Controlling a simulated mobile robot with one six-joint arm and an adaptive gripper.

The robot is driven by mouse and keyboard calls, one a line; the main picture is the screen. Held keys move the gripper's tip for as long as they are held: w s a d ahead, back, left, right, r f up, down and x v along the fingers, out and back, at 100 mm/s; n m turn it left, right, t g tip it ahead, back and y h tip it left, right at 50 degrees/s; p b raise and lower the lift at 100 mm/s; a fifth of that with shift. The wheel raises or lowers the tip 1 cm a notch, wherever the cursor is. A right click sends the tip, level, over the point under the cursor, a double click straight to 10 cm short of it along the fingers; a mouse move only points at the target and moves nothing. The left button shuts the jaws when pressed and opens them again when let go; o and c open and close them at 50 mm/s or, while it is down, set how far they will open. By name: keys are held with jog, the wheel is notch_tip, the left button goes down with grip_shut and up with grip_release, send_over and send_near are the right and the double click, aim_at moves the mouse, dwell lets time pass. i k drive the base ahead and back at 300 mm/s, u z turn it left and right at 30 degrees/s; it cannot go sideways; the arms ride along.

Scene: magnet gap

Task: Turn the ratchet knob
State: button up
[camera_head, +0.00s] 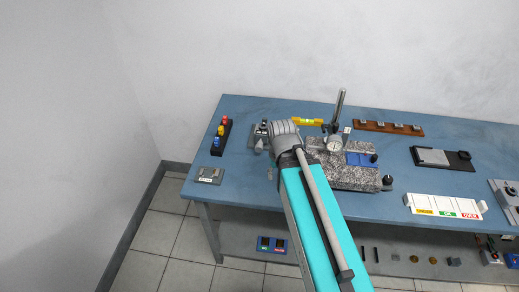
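My teal arm reaches up from the bottom of the head view to a grey ribbed joint over the left part of the blue table. My gripper cannot be made out; it seems hidden behind that joint. A small grey device (259,136) sits on the table just left of the joint and is partly covered by it. I cannot tell whether it carries the ratchet knob. No ratchet knob can be picked out with certainty. A speckled granite block (350,178) lies right of the arm, with a dial gauge (334,143) on a stand above it.
The blue table (240,180) has a block with coloured knobs (221,134) and a small plate (210,175) at left. A yellow level (308,122), a brown rack (388,128), a black-and-grey device (443,158) and a white labelled tray (440,207) stand around the granite.

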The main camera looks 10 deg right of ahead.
aim_at(258, 147)
jog(key=k, duration=1.25)
jog(key=u, duration=0.35)
jog(key=i, duration=0.9)
jog(key=z, duration=0.35)
